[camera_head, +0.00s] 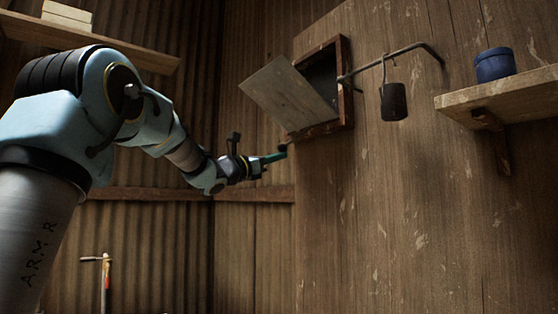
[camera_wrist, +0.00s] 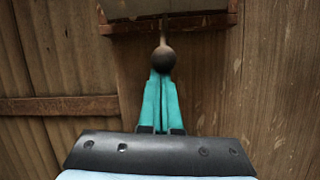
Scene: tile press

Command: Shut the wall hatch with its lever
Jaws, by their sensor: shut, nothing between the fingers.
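The wall hatch has a reddish-brown wooden frame (camera_head: 345,85) and a grey door panel (camera_head: 288,95). The panel stands open, tilted out from the dark opening toward the left. Below the hatch a lever with a dark round knob (camera_wrist: 165,60) sticks out; in the head view the knob (camera_head: 283,148) is small, near the frame's lower left corner. My gripper (camera_head: 276,157) has teal fingers, shut and empty. In the wrist view its fingertips (camera_wrist: 161,77) are right at the knob's lower edge; I cannot tell whether they touch.
A bent metal rod (camera_head: 415,48) right of the hatch carries a dark hanging weight (camera_head: 393,102). A wooden shelf (camera_head: 520,90) with a blue pot (camera_head: 495,65) is at right. Another shelf (camera_head: 110,45) is at upper left. A horizontal rail (camera_head: 250,194) crosses the corrugated wall.

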